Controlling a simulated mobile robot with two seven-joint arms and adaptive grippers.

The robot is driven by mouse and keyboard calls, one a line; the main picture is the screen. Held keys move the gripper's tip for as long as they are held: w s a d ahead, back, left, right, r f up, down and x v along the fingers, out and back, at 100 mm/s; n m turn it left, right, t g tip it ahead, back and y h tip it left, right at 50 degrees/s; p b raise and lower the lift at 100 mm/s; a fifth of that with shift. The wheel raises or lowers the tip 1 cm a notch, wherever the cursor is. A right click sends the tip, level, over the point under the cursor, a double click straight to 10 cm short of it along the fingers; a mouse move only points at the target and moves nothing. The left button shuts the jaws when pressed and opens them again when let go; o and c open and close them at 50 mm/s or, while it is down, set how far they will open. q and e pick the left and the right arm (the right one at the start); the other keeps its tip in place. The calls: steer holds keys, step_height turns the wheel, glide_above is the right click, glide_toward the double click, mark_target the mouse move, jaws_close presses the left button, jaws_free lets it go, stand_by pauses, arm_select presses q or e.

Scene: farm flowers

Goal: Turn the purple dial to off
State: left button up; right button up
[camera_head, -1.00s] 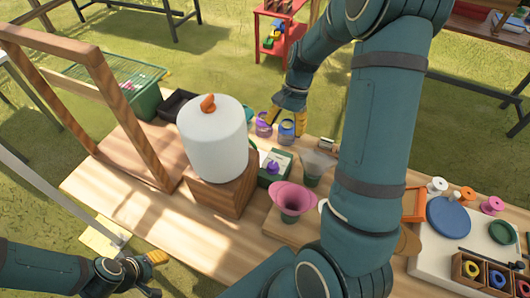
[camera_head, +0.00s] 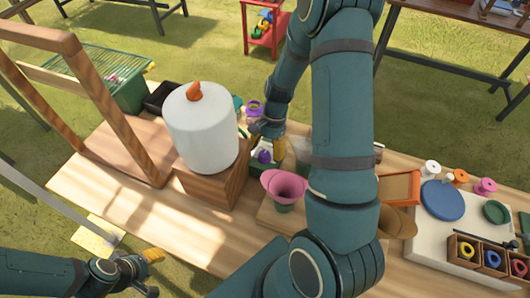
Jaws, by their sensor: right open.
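The purple dial (camera_head: 264,156) sits on top of a small dark green box (camera_head: 257,168), just right of the wooden block under the white cylinder. My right gripper (camera_head: 276,148), with yellow fingers, points down right beside the dial, at its right and behind it. It is open; I cannot tell whether it touches the dial. The dial's pointing direction is too small to read. My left gripper (camera_head: 152,262) hangs at the lower left, away from the dial; its finger opening is unclear.
A white cylinder with an orange knob (camera_head: 203,130) stands on a wooden block (camera_head: 212,182) left of the dial. A pink funnel-shaped vase (camera_head: 284,188) stands close in front. A purple-rimmed jar (camera_head: 254,108) is behind. A wooden frame (camera_head: 100,110) rises at left.

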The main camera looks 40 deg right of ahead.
steer(key=shift+a+f, duration=0.15)
steer(key=shift+f, duration=0.25)
jaws_close()
steer(key=shift+s, duration=0.1)
steer(key=shift+m, duration=0.3)
steer(key=m+t, duration=0.1)
steer(key=m, duration=0.1)
steer(key=shift+m, duration=0.3)
steer(key=shift+s+m+t, duration=0.1)
steer(key=shift+m+t, duration=0.7)
steer(key=shift+m, duration=1)
